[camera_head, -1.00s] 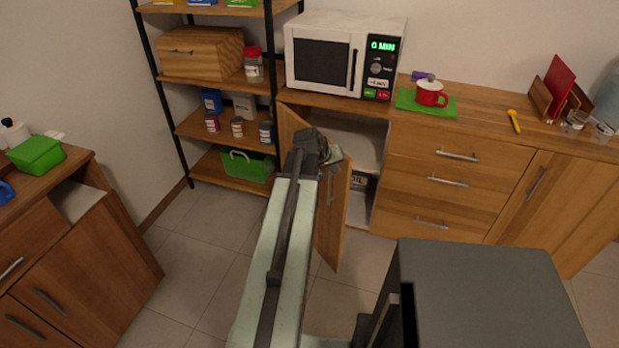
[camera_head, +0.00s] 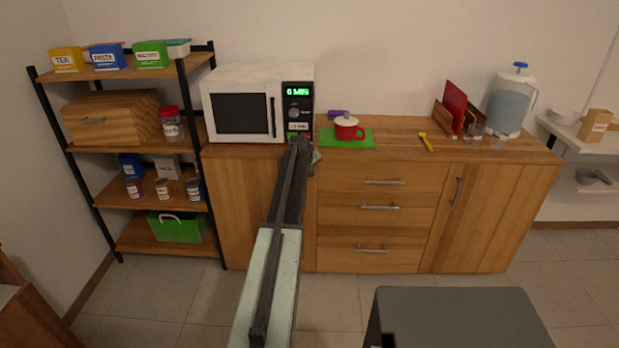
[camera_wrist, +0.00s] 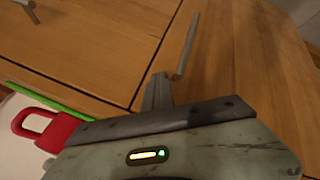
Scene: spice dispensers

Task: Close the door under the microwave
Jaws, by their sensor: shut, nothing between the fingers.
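The door (camera_head: 235,205) is the plain wood panel under the white microwave (camera_head: 242,103). It lies flat with the cabinet front, and no open gap shows on its visible part. My arm hides its right part and its handle in the head view. My gripper (camera_head: 300,148) is at the upper right of the door, near the counter edge. In the wrist view my gripper (camera_wrist: 157,88) is shut and empty, its fingers close to a metal bar handle (camera_wrist: 187,47) on the wood front. I cannot tell whether they touch.
Drawers (camera_head: 370,208) stand right of the door. A red pot (camera_head: 347,129) sits on a green mat (camera_head: 363,141) on the counter. An open shelf (camera_head: 125,147) is at left. A dark grey block (camera_head: 455,318) fills the lower right. Floor (camera_head: 335,290) shows before the drawers.

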